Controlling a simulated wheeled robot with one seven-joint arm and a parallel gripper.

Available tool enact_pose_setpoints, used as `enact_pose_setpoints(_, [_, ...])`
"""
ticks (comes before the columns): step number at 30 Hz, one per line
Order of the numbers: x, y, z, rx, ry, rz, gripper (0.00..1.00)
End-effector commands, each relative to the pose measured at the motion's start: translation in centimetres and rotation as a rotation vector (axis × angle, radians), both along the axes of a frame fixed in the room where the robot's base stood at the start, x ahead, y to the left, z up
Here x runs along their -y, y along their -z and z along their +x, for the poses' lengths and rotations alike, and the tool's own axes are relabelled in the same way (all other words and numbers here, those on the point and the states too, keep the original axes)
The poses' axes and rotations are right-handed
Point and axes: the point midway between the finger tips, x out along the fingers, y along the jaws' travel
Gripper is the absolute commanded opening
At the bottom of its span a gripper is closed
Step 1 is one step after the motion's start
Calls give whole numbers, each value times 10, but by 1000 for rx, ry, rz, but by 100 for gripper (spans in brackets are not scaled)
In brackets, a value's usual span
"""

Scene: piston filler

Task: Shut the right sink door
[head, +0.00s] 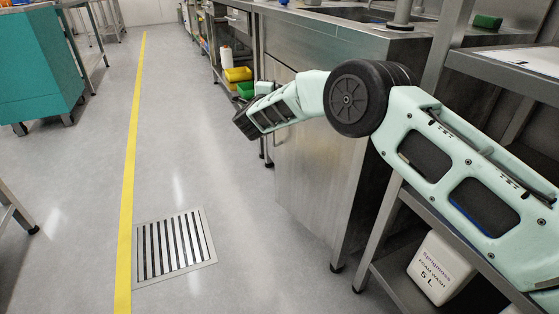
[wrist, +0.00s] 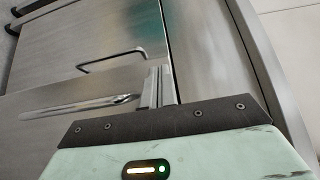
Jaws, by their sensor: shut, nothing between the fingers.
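The right sink door (head: 312,185) is a plain steel panel on the sink cabinet, partly covered by my arm in the head view. In the wrist view, the right sink door (wrist: 45,128) is the nearer panel, with a bar handle (wrist: 80,106). Its edge looks set a little out from the neighbouring door (wrist: 60,45), so it seems slightly ajar; the exact gap cannot be told. My gripper (wrist: 158,88) is shut and empty, its fingertips beside the door's upper free corner. Whether they touch it is unclear. The fingers are hidden in the head view.
The steel counter (head: 330,35) with the sink runs above the doors. A steel shelf rack with a white canister (head: 440,268) stands at right. Yellow and green bins (head: 238,74) lie beyond the gripper. A floor grate (head: 174,246) and open floor are at left.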

Motion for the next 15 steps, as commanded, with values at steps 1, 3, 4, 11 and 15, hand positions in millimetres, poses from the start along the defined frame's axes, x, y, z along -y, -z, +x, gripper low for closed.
enact_pose_setpoints(1, [9, 2, 7, -1, 1, 0, 0])
enact_pose_setpoints(3, [21, 2, 17, 0, 0, 0, 0])
enact_pose_setpoints(4, [25, 2, 20, 0, -1, 0, 0])
enact_pose_setpoints(11, [58, 1, 42, 0, -3, 0, 0])
enact_pose_setpoints(15, [71, 1, 49, -1, -4, 0, 0])
